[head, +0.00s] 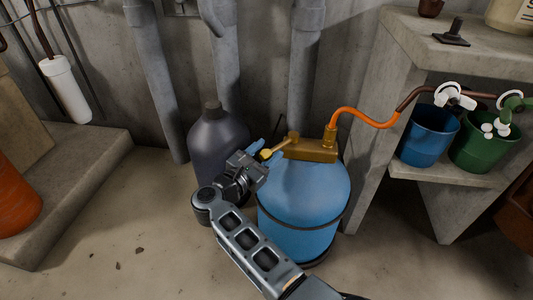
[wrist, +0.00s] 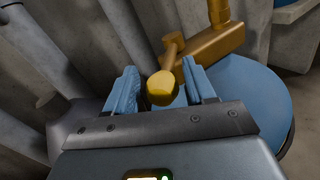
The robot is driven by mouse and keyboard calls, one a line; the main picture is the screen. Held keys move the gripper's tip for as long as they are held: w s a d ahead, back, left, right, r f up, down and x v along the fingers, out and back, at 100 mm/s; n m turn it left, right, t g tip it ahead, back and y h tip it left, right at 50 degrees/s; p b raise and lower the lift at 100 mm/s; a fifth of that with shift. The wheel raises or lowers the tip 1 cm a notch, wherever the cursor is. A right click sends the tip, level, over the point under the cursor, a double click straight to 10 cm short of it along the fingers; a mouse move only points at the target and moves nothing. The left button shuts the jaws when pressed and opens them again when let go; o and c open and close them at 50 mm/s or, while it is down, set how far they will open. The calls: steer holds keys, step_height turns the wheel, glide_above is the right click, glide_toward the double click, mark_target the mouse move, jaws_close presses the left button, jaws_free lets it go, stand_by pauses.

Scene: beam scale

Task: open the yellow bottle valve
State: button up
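The blue bottle (head: 305,205) stands on the floor with a brass valve block (head: 313,149) on top. A valve lever ends in a yellow knob (head: 266,154) that points left toward my gripper (head: 258,153). In the wrist view the yellow knob (wrist: 161,85) lies between the two blue fingers of my gripper (wrist: 160,90). The fingers are spread apart, with gaps beside the knob. The brass valve block (wrist: 205,46) is behind and to the right. I cannot tell whether a finger touches the knob.
A dark bottle (head: 215,135) stands close on the left. An orange hose (head: 362,115) runs from the valve to the right. A concrete shelf (head: 450,50) holds a blue bucket (head: 428,137) and a green bucket (head: 484,140). Pipes (head: 303,70) line the wall.

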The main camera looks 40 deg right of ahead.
steer(key=shift+o, duration=0.4)
steer(key=shift+f, duration=0.1)
steer(key=shift+s+a, duration=0.1)
steer(key=shift+p+v, duration=0.6)
steer(key=shift+v, duration=3.15)
